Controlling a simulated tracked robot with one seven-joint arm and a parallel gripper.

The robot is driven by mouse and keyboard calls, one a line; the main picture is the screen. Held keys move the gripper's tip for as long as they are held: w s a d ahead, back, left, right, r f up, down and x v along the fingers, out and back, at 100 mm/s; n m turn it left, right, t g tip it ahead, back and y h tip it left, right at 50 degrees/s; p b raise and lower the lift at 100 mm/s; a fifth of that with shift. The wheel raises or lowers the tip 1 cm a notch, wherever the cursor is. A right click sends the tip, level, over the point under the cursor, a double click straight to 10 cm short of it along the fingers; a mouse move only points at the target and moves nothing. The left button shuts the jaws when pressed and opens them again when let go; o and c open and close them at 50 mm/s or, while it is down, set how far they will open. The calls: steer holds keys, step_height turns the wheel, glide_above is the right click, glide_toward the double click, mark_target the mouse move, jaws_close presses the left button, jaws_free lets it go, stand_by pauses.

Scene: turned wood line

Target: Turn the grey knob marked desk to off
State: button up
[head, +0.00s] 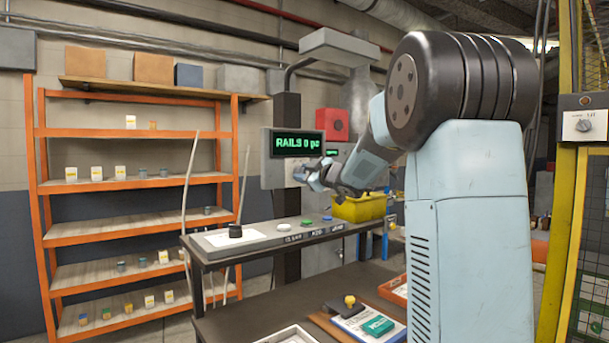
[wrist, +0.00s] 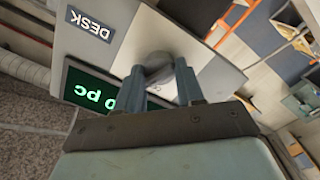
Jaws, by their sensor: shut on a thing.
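The grey knob (wrist: 158,62) shows in the wrist view on a pale plate, between my two fingers. The dark DESK label (wrist: 90,24) is beside it on the grey panel (wrist: 75,45), and the picture is turned nearly upside down. My gripper (wrist: 162,82) is shut on the knob. In the head view my gripper (head: 312,177) reaches the panel front just below the green display (head: 297,142), which reads RAILS 0 pc. There the fingers hide the knob. I cannot read any mark for the knob's setting.
A bench (head: 265,237) with a black round piece (head: 235,231) and coloured buttons stands below the panel. A yellow bin (head: 360,207) is behind it. An orange shelf (head: 135,133) stands at left. Another knob (head: 583,125) sits on a box at far right.

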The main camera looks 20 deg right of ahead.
steer(key=shift+a+f, duration=0.1)
steer(key=shift+f+n, duration=0.2)
steer(key=shift+n, duration=4.1)
steer(key=shift+f, duration=0.1)
steer(key=o, duration=1)
steer(key=shift+r, duration=0.2)
steer(key=shift+o, duration=0.2)
steer(key=v, duration=1.4)
